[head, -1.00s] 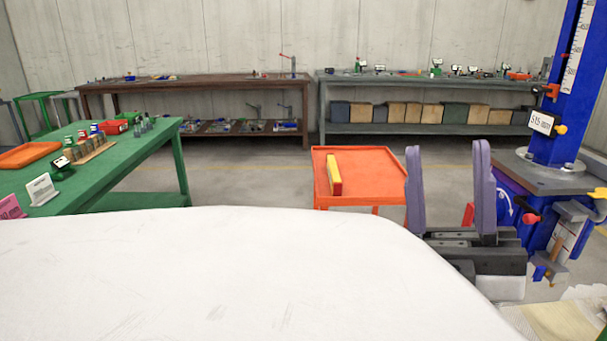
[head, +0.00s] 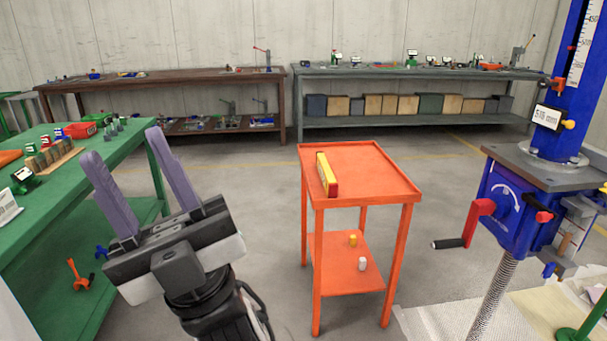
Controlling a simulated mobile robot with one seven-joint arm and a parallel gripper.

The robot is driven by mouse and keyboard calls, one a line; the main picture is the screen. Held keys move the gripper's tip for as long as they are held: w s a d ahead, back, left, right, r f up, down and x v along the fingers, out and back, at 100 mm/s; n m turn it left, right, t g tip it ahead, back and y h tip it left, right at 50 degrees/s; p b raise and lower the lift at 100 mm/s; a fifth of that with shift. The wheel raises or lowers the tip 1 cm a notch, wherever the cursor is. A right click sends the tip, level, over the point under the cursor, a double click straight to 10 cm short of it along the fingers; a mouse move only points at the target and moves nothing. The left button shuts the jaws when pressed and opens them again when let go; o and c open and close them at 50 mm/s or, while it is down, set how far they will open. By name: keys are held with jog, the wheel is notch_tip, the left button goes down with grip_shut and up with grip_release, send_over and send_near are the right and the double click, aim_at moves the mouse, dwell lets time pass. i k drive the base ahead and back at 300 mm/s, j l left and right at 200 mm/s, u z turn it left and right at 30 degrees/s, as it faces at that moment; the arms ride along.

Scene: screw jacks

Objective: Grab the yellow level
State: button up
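The yellow level (head: 326,175) is a long yellow bar with a red edge and a pale strip. It lies near the left edge of the top of the orange cart (head: 375,178). My gripper (head: 123,147) is at the left of the head view, with its two purple fingers pointing up and apart. It is open and empty. It is to the left of the level and well apart from it.
A green bench (head: 120,212) stands at the left with small items on it. A blue screw jack (head: 515,215) with a red crank (head: 472,225) stands right of the cart. The cart's lower shelf (head: 335,275) holds two small pieces. Floor is clear left of the cart.

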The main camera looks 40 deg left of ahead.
aim_at(330, 185)
jog(key=u, duration=0.85)
jog(key=i+j+z, duration=0.15)
jog(key=z, duration=0.3)
jog(key=i+j+z, duration=0.15)
jog(key=z, duration=0.25)
jog(key=i+j+z, duration=0.1)
jog(key=j, duration=0.25)
jog(key=i+j+z, duration=0.1)
jog(key=j, duration=0.25)
jog(key=i+j+z, duration=0.15)
jog(key=i+j, duration=0.15)
jog(key=j, duration=0.25)
jog(key=i+j, duration=0.15)
jog(key=j, duration=0.2)
jog(key=i+j, duration=0.1)
jog(key=j, duration=0.3)
jog(key=i+j, duration=0.15)
jog(key=j, duration=0.2)
